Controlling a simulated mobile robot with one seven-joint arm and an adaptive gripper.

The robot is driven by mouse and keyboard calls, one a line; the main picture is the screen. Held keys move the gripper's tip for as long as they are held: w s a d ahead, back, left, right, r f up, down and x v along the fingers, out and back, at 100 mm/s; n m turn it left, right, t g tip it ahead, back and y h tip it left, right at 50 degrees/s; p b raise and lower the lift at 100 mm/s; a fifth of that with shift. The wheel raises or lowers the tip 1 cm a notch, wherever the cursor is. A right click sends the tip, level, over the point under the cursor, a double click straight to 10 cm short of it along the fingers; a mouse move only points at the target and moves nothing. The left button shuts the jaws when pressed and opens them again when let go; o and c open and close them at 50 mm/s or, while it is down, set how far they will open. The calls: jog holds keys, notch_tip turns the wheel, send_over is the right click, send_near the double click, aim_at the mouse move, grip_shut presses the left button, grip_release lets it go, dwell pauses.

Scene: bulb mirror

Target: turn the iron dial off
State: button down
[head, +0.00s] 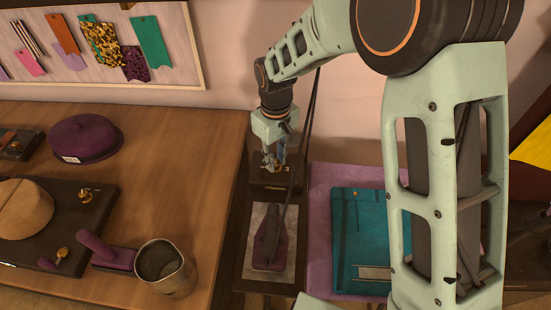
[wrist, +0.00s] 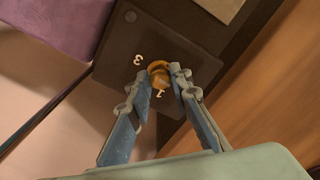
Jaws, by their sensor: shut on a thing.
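The brass iron dial (wrist: 156,68) shows in the wrist view on a dark plate (wrist: 115,52), with a pale 3 and a pale 1 beside it. My gripper (wrist: 162,79) has its two blue-grey fingers on either side of the dial knob and is shut on it. In the head view my gripper (head: 272,165) points down over the small dark plate behind the iron; the dial there is mostly hidden. The dark purple iron (head: 268,238) rests on a pale pad (head: 288,247). I cannot tell which number the dial points to.
A teal folder (head: 358,235) lies on a purple cloth right of the iron. The wall stands close behind the plate.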

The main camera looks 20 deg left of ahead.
aim_at(276, 162)
dwell(0.3)
jog(key=c, duration=1.7)
grip_release()
jog(key=shift+c, duration=0.2)
jog(key=shift+r, duration=0.15)
notch_tip(276, 162, up, 12)
